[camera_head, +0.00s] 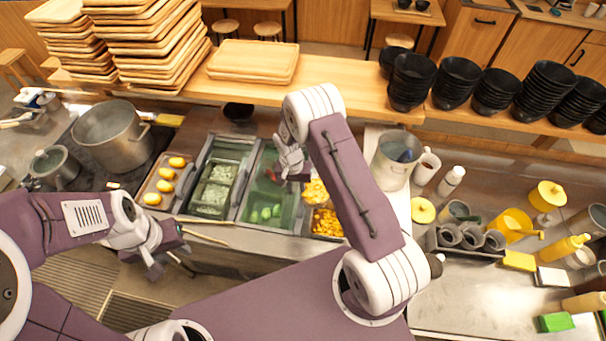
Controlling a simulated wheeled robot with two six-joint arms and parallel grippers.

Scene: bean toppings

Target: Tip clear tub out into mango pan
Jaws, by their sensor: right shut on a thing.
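The mango pan (328,222) is a small pan of orange-yellow cubes at the right end of the sunken topping row. My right gripper (293,176) is shut just up and left of it, over the row. What it holds is the clear tub, whose outline I can barely make out. Lighter yellow pieces (315,190) show beside the gripper, just above the pan; whether they are in the tub or below it I cannot tell. My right arm hides part of the area. My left gripper (170,262) is open and empty in front of the counter.
Green pans (265,213) with toppings and a tray of yellow fruit (165,180) lie left of the mango pan. A metal pot (395,160) stands to its right. Stacked wooden trays (253,60) and black bowls (410,80) line the shelf behind.

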